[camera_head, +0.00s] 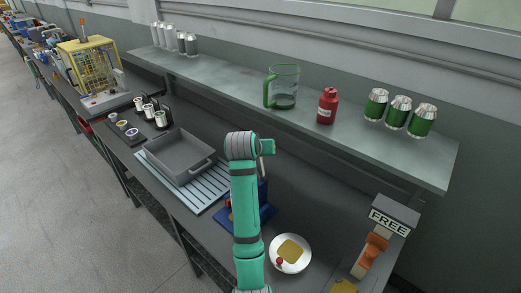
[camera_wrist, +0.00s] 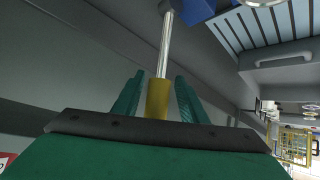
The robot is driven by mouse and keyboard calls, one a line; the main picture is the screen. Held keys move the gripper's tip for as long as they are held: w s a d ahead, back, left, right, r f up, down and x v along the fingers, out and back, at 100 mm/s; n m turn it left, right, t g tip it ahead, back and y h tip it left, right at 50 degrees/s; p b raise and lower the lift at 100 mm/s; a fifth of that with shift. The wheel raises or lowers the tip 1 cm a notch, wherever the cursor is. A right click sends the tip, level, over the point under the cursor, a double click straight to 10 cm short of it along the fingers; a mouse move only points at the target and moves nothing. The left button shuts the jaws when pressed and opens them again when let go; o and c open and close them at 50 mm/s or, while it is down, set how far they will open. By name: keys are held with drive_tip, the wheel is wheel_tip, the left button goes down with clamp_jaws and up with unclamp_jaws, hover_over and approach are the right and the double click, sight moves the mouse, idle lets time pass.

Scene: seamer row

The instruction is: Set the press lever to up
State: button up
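The press, with its blue base (camera_head: 265,212), stands on the bench behind my teal arm, which hides much of it. A thin metal lever (camera_head: 261,170) rises steeply from it towards my gripper (camera_head: 268,147). In the wrist view the lever (camera_wrist: 166,45) is a shiny rod with a yellow grip (camera_wrist: 157,98) at its near end. My gripper (camera_wrist: 157,98) has its two teal fingers on either side of the yellow grip, with narrow gaps showing, so it looks open around it. Part of the blue press (camera_wrist: 197,10) shows at the top of the wrist view.
A grey tray (camera_head: 203,178) sits on a slatted rack (camera_head: 203,195) left of the press. A plate (camera_head: 306,253) with food lies to the right. The shelf (camera_head: 225,82) behind carries a green jug (camera_head: 284,100), a red bottle (camera_head: 328,106) and green cans (camera_head: 398,112).

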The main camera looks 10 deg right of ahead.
drive_tip(key=shift+r, duration=0.1)
drive_tip(key=v, duration=1)
drive_tip(key=shift+s+r, duration=0.15)
drive_tip(key=shift+s, duration=0.15)
drive_tip(key=shift+a, duration=0.1)
